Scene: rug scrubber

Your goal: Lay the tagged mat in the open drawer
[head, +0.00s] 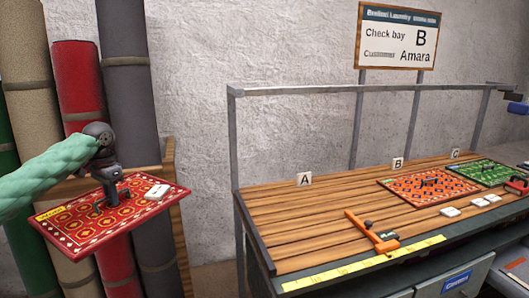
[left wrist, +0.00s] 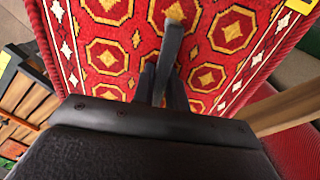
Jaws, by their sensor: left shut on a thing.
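My left gripper (head: 112,197) is shut on a red patterned mat (head: 85,232), held in the air at the left, clear of the table. In the head view the mat is flat and slightly tilted, with a yellow label (head: 50,213) at its left corner and a white tag (head: 157,191) on its right part. The mat's red and gold pattern fills much of the left wrist view (left wrist: 105,55). A grey drawer front (head: 455,284) with a blue label is under the table at the lower right; I cannot tell how far it is open.
The wooden table (head: 290,215) is bare near marker A. An orange-red mat (head: 410,194) lies at B and a green mat (head: 487,173) at C. An orange tool (head: 368,230) lies near the yellow front strip (head: 350,268). Rolled rugs (head: 78,85) stand behind my left arm.

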